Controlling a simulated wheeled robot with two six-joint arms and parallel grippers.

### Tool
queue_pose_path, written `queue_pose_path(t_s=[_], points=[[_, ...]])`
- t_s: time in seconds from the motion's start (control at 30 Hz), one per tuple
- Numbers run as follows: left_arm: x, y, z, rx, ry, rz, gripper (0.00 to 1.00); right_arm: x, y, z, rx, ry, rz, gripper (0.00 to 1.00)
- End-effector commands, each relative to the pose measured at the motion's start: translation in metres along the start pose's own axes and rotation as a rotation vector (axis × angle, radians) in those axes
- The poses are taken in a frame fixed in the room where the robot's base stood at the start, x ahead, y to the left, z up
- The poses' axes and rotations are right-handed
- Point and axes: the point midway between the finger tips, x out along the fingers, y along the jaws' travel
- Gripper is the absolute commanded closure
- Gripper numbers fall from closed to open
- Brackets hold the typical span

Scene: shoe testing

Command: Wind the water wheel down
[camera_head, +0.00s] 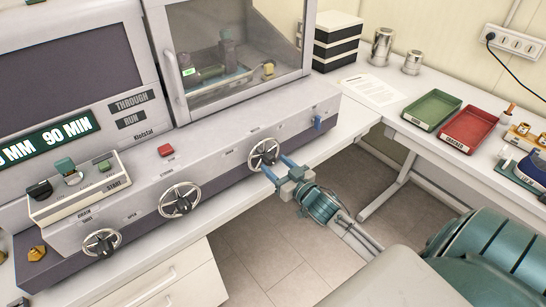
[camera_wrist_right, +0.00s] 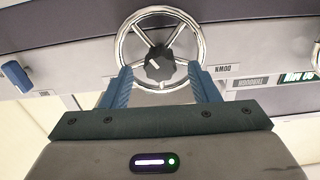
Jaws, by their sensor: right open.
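Three chrome handwheels with dark hubs sit along the front of the grey testing machine: the right wheel (camera_head: 264,153), the middle wheel (camera_head: 180,200) and the left wheel (camera_head: 101,242). Their small labels are too small to read surely, so I cannot tell which is the water wheel. My right gripper (camera_head: 281,170) is open, its blue fingers pointing at the right wheel. In the right wrist view, the wheel (camera_wrist_right: 135,22) lies ahead, with one fingertip toward each side of its lower rim. I cannot tell whether they touch. My left gripper is out of view.
A blue lever (camera_head: 318,122) is right of the wheel; it also shows in the wrist view (camera_wrist_right: 16,76). A switch box (camera_head: 78,186) stands on the machine's left. Green (camera_head: 432,110) and red (camera_head: 468,131) trays lie on the right bench. Open floor lies below.

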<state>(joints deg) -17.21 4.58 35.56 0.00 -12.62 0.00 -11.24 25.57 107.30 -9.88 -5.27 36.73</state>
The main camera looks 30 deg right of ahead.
Motion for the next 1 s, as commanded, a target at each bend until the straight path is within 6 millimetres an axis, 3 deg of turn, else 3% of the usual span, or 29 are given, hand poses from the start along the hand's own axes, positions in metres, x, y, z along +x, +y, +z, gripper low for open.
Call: queue_pose_path(t_s=[0.33,0.8,1.0], points=[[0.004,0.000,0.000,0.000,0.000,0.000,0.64,0.018,0.000,0.002,0.000,-0.001,0.000,0.45],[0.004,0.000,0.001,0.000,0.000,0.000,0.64,0.022,0.000,0.002,-0.002,-0.002,-0.002,0.45],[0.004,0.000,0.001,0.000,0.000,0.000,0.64,0.022,0.000,0.002,-0.002,-0.002,-0.002,0.84]])
